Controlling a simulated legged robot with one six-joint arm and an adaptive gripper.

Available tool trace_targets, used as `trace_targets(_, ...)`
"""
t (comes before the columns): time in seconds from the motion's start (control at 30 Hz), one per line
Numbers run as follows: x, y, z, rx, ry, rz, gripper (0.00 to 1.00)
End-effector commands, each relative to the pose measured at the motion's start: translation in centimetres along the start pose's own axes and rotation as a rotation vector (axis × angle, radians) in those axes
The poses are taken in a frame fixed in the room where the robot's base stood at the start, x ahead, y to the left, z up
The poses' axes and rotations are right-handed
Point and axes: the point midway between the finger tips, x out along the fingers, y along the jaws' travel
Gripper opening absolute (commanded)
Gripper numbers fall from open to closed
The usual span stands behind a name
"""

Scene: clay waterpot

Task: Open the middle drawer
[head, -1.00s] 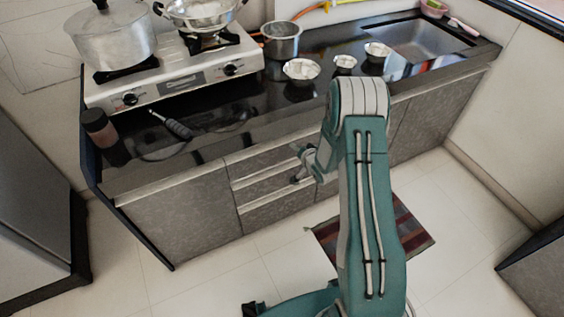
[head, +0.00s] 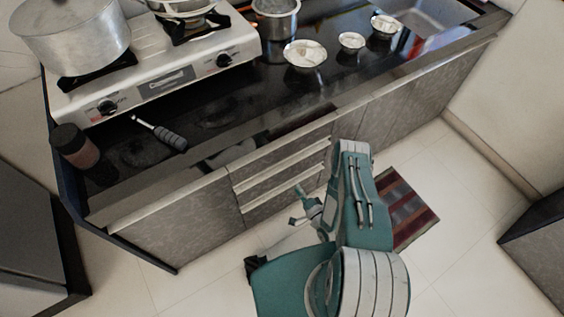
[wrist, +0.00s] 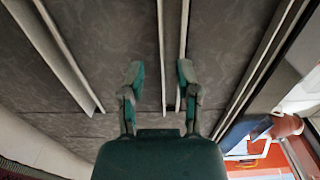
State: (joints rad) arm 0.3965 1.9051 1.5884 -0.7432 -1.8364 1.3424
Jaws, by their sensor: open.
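The drawer stack, with several pale horizontal strips along grey fronts, shows left of my arm in the head view. The middle drawer (head: 285,178) looks shut there. My gripper (head: 297,206) is low in front of the stack, near its right part. In the wrist view, my gripper (wrist: 159,75) is open and empty, its fingers spread toward the fronts. One pale strip runs between the fingers, and another passes close to the right finger. I cannot tell whether a fingertip touches a strip, or which drawer each strip belongs to.
A cabinet door (head: 175,225) is left of the drawers. The counter above carries a stove (head: 160,85), small bowls and a dark-handled tool (head: 160,133). A striped mat (head: 405,210) lies right of my arm. Tiled floor is clear at front left.

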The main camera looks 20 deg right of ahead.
Motion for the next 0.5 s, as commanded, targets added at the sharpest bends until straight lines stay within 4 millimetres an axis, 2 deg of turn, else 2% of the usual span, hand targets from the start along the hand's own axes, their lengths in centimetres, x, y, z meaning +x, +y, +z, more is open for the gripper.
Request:
trace_targets(0.17,1.5,0.0,-0.1,0.001,-0.003,-0.005,0.42)
trace_targets(0.5,7.8,-0.1,0.2,-0.004,-0.003,-0.003,0.42)
